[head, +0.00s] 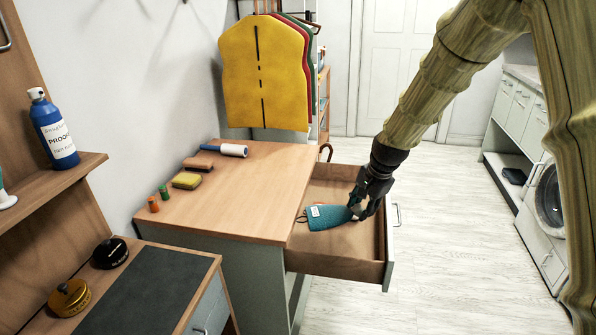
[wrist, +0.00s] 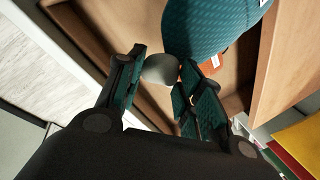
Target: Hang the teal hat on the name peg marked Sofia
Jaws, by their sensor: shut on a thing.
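The teal knitted hat (head: 328,217) lies in the open drawer (head: 336,267), with a small white label and a dark loop at its left end. My gripper (head: 361,204) reaches down into the drawer at the hat's right end. In the wrist view, the fingers (wrist: 160,72) are closed around a grey pompom at the tip of the hat (wrist: 205,28). An orange patch shows beside the hat there. The hat's body rests on or very near the drawer floor; I cannot tell which. No peg with a readable name is in view.
Yellow, red and green garments (head: 262,75) hang at the back. A blue spray bottle (head: 53,130) stands on a left shelf. Open floor lies right of the drawer.

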